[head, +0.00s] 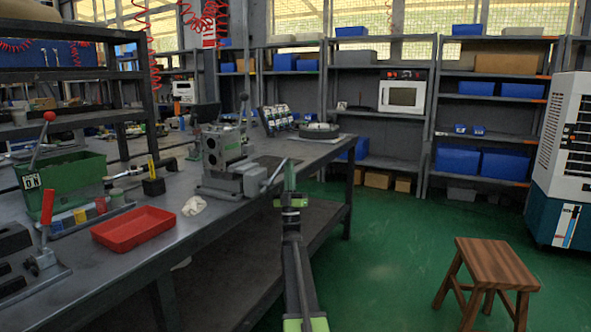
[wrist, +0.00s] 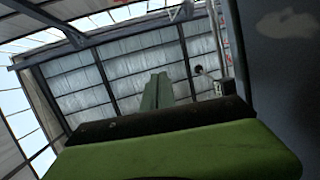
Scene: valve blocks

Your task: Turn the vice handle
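The grey vice block (head: 225,160) stands on the near edge of the long workbench in the head view. Its handle, a thin light-grey bar (head: 273,175), slants at the right end of the vice, beyond the bench edge. My gripper (head: 290,172) points up just right of the bar; I cannot tell whether they touch. In the wrist view my gripper's two green fingers (wrist: 157,92) lie side by side with no clear gap, and nothing shows between them. I cannot make out the handle in the wrist view.
The dark workbench (head: 180,195) holds a red tray (head: 132,229), a green box (head: 62,178), and a white rag (head: 194,206). A wooden stool (head: 485,262) stands at the right, before a white cooler (head: 565,140). Green floor (head: 385,235) is clear between bench and stool.

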